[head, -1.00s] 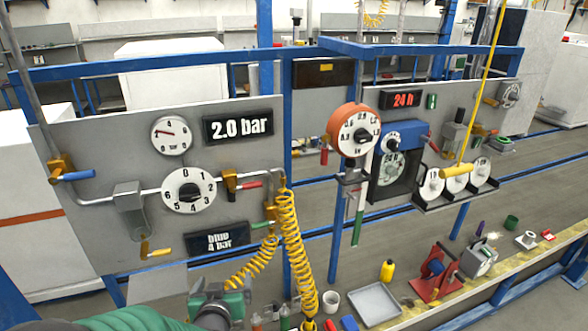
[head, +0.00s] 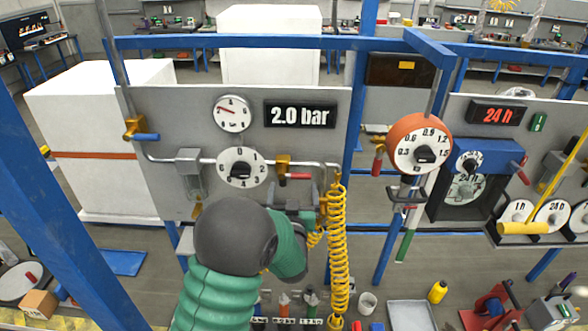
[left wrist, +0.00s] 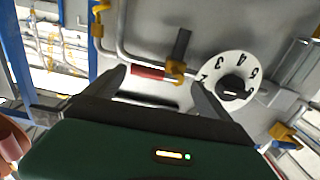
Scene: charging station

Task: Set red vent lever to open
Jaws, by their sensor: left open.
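The red vent lever (head: 298,175) lies roughly horizontal on a brass valve (head: 283,166) on the grey panel, right of the numbered dial (head: 241,168). In the left wrist view the red lever (left wrist: 147,72) shows between and just beyond the fingertips, beside its brass valve (left wrist: 176,70). My left gripper (head: 310,203) is just below the lever in the head view, partly hidden by my green arm. In the left wrist view my left gripper (left wrist: 158,80) is open, with nothing held. I cannot tell whether a finger touches the lever. My right gripper is not in view.
A yellow coiled hose (head: 338,250) hangs just right of my left gripper. A round gauge (head: 233,113) and a 2.0 bar display (head: 299,114) sit above. A blue-handled valve (head: 142,135) is at the panel's left. An orange regulator (head: 420,143) stands to the right.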

